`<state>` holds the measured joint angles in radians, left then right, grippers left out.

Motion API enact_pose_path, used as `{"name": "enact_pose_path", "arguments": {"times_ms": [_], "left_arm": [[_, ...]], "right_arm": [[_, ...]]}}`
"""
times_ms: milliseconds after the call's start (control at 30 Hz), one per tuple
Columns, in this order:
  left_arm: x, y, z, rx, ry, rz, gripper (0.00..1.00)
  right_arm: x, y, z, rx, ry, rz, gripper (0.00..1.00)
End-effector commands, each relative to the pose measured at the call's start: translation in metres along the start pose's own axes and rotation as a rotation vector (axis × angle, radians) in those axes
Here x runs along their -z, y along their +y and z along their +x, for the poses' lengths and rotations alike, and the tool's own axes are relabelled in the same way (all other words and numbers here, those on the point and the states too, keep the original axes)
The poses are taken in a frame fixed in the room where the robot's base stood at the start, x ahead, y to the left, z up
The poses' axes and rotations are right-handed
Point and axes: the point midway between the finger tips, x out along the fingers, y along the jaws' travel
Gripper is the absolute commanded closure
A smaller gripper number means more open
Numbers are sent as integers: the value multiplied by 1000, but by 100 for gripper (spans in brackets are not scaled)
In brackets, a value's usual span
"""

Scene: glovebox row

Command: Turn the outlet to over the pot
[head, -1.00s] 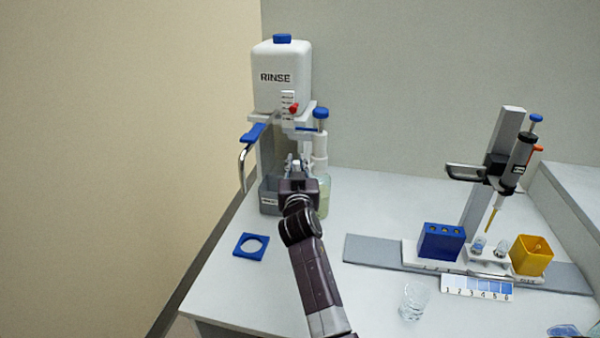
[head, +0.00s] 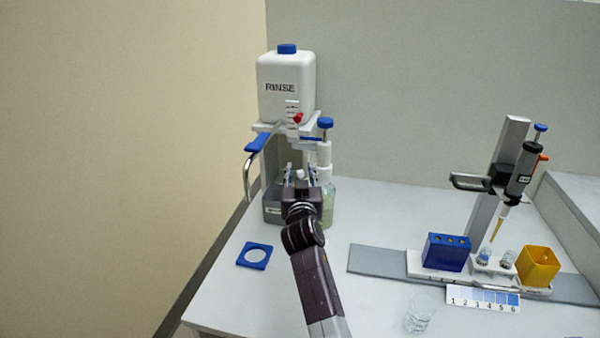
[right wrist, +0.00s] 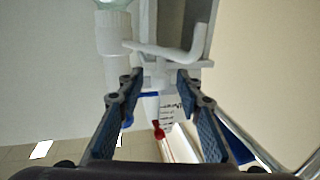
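My right gripper (head: 300,173) is at the front of the rinse stand, beside the dispenser (head: 325,150) with a blue knob. Its fingers are apart, and it also shows in the right wrist view (right wrist: 158,79). A white bent outlet (right wrist: 165,50) comes off the dispenser and lies just beyond the fingertips in the right wrist view. A white part shows in the gap; I cannot tell whether the fingers touch it. A grey box (head: 272,208), possibly the pot, stands low behind the gripper and is partly hidden. My left gripper is not in view.
The white RINSE tank (head: 285,88) with a red tap (head: 298,118) is above. A blue-handled curved metal tube (head: 248,175) is at left. A glass bottle (head: 329,203) is close right of my gripper.

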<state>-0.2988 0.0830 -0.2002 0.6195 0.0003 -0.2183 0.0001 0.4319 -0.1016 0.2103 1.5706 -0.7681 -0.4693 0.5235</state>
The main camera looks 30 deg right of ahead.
Motion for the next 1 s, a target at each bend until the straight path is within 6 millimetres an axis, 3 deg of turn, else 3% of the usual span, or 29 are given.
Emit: {"name": "enact_pose_path", "arguments": {"times_ms": [500,900,1000], "left_arm": [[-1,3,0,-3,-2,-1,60],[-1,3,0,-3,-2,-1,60],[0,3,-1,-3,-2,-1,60]], "right_arm": [[88,-1,0,1,6,1,67],[98,-1,0,2,1,0,67],[98,2,0,-2,4,-14,76]]}}
